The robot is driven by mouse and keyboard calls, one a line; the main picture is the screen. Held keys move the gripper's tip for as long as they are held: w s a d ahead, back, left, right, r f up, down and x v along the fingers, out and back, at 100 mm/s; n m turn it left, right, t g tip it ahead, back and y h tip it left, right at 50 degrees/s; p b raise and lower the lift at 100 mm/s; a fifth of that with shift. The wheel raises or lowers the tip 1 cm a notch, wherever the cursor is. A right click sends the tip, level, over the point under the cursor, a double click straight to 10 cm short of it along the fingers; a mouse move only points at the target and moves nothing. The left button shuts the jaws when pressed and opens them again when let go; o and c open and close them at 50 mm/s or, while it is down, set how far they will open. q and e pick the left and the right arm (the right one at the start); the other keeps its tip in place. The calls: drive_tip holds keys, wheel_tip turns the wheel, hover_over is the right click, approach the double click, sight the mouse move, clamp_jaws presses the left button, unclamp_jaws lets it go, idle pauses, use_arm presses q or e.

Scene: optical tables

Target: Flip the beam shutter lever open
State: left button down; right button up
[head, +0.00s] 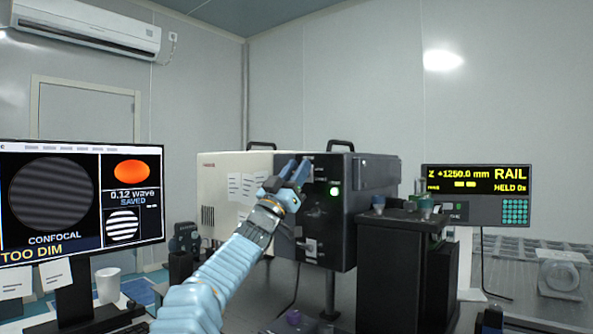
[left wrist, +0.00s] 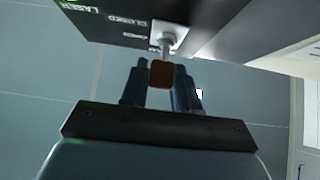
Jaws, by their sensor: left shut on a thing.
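The beam shutter lever shows in the left wrist view as a short pale stem with a reddish-brown knob (left wrist: 161,76), standing out from a white plate on a dark panel. Lettering beside it includes "CLOSED" and "LASER". My left gripper (left wrist: 160,68) has its two dark fingers on either side of the knob, shut on it. In the head view my left gripper (head: 298,172) reaches up to the front of the black box (head: 345,230) and hides the lever. My right gripper is in neither view.
A green light (head: 335,191) glows on the black box. A monitor (head: 80,205) at left reads "TOO DIM". A rail display (head: 475,194) stands at right, behind a dark block (head: 392,270). A white mug (head: 108,285) stands near the monitor.

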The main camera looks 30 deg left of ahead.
use_arm(q)
drive_tip(key=shift+r+g+p, duration=0.3)
drive_tip(key=shift+r+p, duration=0.35)
drive_tip(key=shift+p, duration=0.15)
drive_tip(key=shift+f+g, duration=0.25)
drive_tip(key=shift+g, duration=0.15)
drive_tip(key=shift+w+g+b, duration=0.1)
drive_tip(key=shift+g+b, duration=0.2)
drive_tip(key=shift+g, duration=0.1)
drive_tip(key=shift+w+d+r+g, duration=0.1)
drive_tip(key=shift+r+g, duration=0.05)
drive_tip(key=shift+g, duration=0.35)
drive_tip(key=shift+w+r+g, duration=0.1)
drive_tip(key=shift+g, duration=0.4)
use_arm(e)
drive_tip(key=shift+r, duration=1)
use_arm(q)
drive_tip(key=shift+y, duration=0.3)
drive_tip(key=c, duration=0.9)
unclamp_jaws()
